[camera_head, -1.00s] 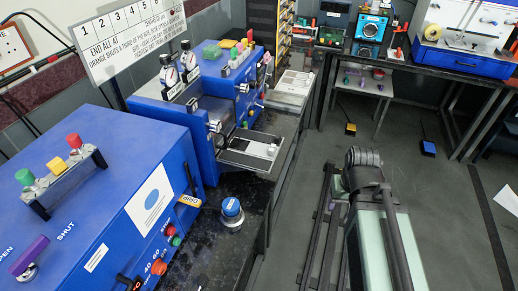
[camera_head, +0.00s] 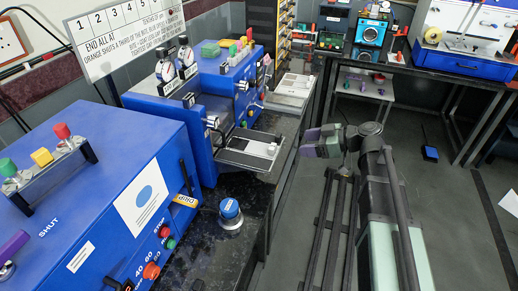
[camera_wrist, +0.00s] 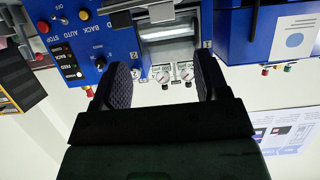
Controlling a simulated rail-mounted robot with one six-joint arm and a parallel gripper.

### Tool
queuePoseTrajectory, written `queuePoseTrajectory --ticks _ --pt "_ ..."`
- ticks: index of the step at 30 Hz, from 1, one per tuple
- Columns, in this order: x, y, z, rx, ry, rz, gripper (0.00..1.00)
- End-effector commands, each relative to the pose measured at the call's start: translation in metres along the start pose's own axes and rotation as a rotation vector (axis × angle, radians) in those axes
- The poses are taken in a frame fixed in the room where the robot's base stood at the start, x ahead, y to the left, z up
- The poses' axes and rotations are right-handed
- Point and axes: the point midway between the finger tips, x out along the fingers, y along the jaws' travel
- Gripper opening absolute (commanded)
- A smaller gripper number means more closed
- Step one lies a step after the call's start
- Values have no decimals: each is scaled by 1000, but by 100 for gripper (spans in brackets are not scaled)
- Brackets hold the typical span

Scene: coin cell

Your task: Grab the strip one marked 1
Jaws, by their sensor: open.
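I cannot make out a strip marked 1 in either view. A flat grey tray (camera_head: 248,148) juts from the front of the blue machine (camera_head: 215,85) and carries small pale items too small to read. A second pale tray (camera_head: 290,92) lies beyond it. My gripper (camera_head: 305,142) is just right of the near tray, apart from it, over the aisle. In the wrist view my gripper (camera_wrist: 163,80) is open, with two dark ridged fingers and nothing between them. The wrist view looks upside down at the machine's roller (camera_wrist: 166,28) and control panel (camera_wrist: 75,40).
A larger blue machine (camera_head: 95,200) with coloured knobs stands at the near left. A blue round button (camera_head: 230,212) stands on the black bench (camera_head: 207,255). A numbered sign (camera_head: 125,30) is behind. A dark bench (camera_head: 420,70) crosses the back right.

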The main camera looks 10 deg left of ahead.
Motion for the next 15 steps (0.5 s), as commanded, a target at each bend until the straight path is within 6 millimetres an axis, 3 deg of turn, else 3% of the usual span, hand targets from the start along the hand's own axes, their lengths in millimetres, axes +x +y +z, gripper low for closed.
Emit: queuePoseTrajectory --ticks 7,15 --pt "47 0 4 1 -2 -3 68" --pt "64 -2 2 1 -2 -2 68"
